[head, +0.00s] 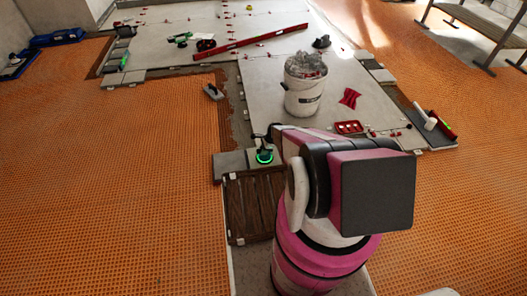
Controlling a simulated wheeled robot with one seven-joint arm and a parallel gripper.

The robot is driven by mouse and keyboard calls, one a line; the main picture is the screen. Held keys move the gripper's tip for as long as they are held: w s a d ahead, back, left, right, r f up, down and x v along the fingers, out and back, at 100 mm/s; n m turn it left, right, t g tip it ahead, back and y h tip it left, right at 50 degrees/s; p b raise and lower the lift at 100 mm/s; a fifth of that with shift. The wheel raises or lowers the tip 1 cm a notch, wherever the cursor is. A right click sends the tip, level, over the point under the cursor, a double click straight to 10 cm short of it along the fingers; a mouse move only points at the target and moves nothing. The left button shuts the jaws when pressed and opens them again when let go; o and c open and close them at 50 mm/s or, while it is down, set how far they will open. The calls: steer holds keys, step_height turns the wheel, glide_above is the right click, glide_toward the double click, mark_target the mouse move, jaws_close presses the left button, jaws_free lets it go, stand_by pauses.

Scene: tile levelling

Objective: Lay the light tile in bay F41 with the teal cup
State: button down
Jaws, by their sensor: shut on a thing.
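The cup (264,157) has a dark body and a glowing green ring. It sits on a small pale grey tile (277,164) at the far edge of a brown, ridged bay (250,205). I cannot read any bay label. My gripper (272,138) is at the cup's top, mostly hidden behind my pink arm, and appears shut on the cup. Whether the tile is lifted or resting cannot be told from this view. My arm covers the right side of the bay.
A white bucket (303,95) stands on the laid grey floor beyond my arm. A red tray (348,127) and red cloth (350,97) lie to its right. A trowel (213,92) lies at left. A long red level (250,42) lies farther back. Orange matting (110,190) is open at left.

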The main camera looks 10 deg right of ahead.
steer(key=shift+r, duration=0.2)
steer(key=shift+r, duration=4.85)
steer(key=shift+d, duration=0.1)
steer(key=d, duration=2.3)
steer(key=shift+d, duration=0.4)
steer(key=shift+f, duration=2.9)
